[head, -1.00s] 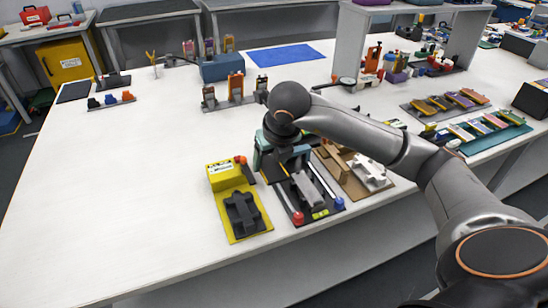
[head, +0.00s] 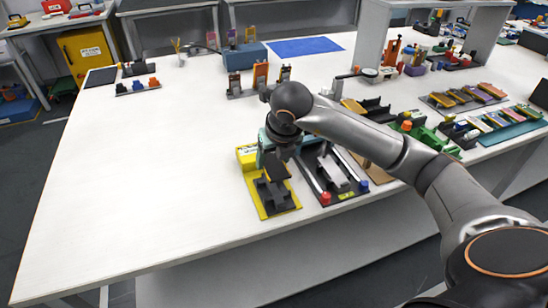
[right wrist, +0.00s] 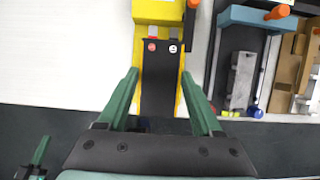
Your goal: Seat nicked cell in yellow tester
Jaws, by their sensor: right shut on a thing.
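The yellow tester (head: 257,205) stands near the table's front edge, with a dark cradle on its base and a yellow block (right wrist: 158,11) at its back. My right gripper (right wrist: 160,92) is shut on a flat black cell (right wrist: 158,75) with two tabs at its far end, by a red and a white mark. The cell is over the tester, in line with the cradle, tabs toward the block. In the head view the cell (head: 276,166) shows partly below my wrist. I cannot tell whether it touches the cradle, and no nick is visible. A green finger (right wrist: 40,152), seemingly my left gripper's, shows at the wrist view's lower left.
A dark tester (head: 341,197) with a grey cradle and red and blue knobs stands close right of the yellow one. A brown fixture (right wrist: 287,75) is beyond it. An orange lever (right wrist: 192,4) is beside the yellow block. The table left is clear.

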